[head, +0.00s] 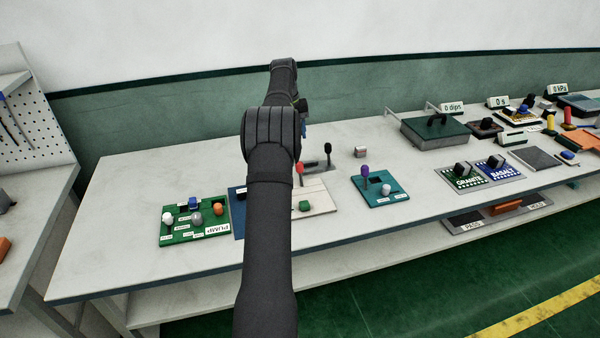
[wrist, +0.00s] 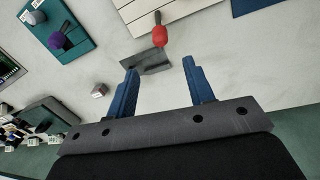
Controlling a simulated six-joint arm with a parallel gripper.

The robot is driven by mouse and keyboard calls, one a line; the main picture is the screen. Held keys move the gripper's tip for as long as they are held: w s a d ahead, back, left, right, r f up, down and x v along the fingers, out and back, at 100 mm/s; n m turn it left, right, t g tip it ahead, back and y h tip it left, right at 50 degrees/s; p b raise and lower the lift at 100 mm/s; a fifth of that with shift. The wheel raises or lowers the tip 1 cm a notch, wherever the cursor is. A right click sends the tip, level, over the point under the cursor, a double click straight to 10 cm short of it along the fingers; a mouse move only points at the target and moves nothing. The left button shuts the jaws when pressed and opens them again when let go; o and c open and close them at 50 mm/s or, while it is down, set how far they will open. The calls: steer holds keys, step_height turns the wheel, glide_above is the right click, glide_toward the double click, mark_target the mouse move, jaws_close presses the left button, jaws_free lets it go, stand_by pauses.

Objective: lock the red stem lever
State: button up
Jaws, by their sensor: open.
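The red lever (head: 300,169) has a red knob on a thin stem and stands by a cream slatted board (head: 318,196), just right of my arm. In the wrist view, the red knob (wrist: 160,36) is at top centre, beyond and between my fingertips. A dark grey flat piece (wrist: 152,62) lies close below it in that view. My gripper (wrist: 160,66) is open, with two blue fingers apart and nothing between them. In the head view my arm hides most of the gripper and part of the board.
A teal board (head: 392,196) with a purple lever (head: 365,171) stands to the right. A green PUMP board (head: 183,234) and a blue board (head: 238,226) are to the left. A small pinkish block (head: 361,152) lies behind. Bare table lies around the block.

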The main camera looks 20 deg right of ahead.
steer(key=shift+m, duration=0.4)
steer(key=f, duration=0.5)
steer(key=d+f, duration=0.1)
steer(key=f, duration=0.5)
steer(key=d+f, duration=0.1)
steer(key=f, duration=0.4)
steer(key=shift+s+f, duration=0.2)
steer(key=shift+f, duration=0.15)
jaws_close()
